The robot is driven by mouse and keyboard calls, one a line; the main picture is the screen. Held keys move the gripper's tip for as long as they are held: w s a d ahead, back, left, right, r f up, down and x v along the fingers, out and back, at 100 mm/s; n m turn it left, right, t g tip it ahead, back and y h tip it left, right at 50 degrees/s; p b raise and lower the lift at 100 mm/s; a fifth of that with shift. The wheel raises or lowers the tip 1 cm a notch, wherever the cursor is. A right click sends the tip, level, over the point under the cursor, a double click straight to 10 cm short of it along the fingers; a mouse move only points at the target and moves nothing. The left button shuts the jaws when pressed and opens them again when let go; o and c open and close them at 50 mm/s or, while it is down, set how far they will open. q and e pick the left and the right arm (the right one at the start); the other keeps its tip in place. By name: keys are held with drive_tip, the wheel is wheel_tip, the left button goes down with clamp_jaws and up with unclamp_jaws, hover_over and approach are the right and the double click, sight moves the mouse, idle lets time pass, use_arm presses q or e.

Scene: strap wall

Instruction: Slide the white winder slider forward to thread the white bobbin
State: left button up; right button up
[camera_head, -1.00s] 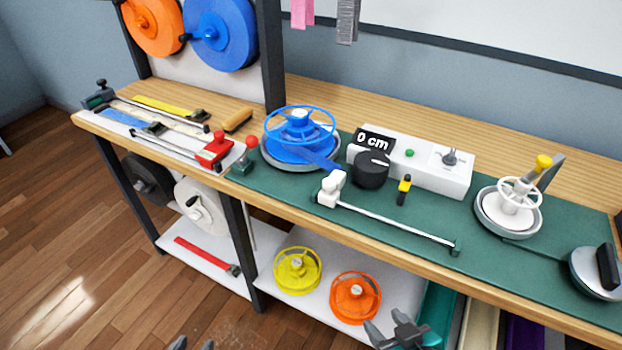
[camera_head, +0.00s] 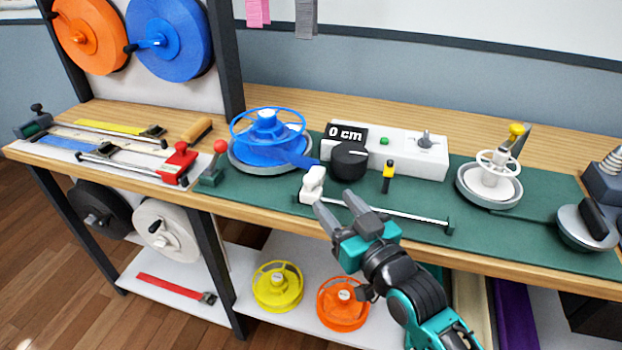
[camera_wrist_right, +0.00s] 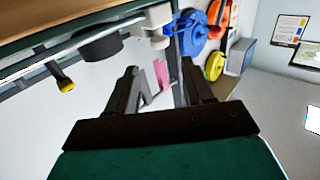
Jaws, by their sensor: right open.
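The white winder slider (camera_head: 312,186) is a small upright block with a knob. It is at the left end of a thin metal rail (camera_head: 410,216) on the green mat. The white bobbin (camera_head: 495,173) sits on a round grey base at the right, with a yellow-topped post. My right gripper (camera_head: 337,207) is open and empty, its fingertips just in front of the slider and the rail's left part, which they partly hide. In the right wrist view, the slider (camera_wrist_right: 156,24) shows past the open fingers (camera_wrist_right: 160,82), apart from them. My left gripper is not in view.
A blue reel (camera_head: 268,150) stands left of the slider. Behind the rail are a white box (camera_head: 400,150) reading "0 cm", a black dial (camera_head: 348,161) and a yellow-black tool (camera_head: 388,177). A grey disc with a black handle (camera_head: 590,225) is at the right.

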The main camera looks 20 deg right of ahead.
sight(311, 177)
drive_tip(key=w, duration=0.3)
drive_tip(key=w+a, duration=0.1)
drive_tip(key=w, duration=0.2)
drive_tip(key=w+a, duration=0.1)
drive_tip(key=w, duration=0.2)
drive_tip(key=shift+w+b, duration=0.3)
drive_tip(key=shift+c, duration=0.4)
clamp_jaws()
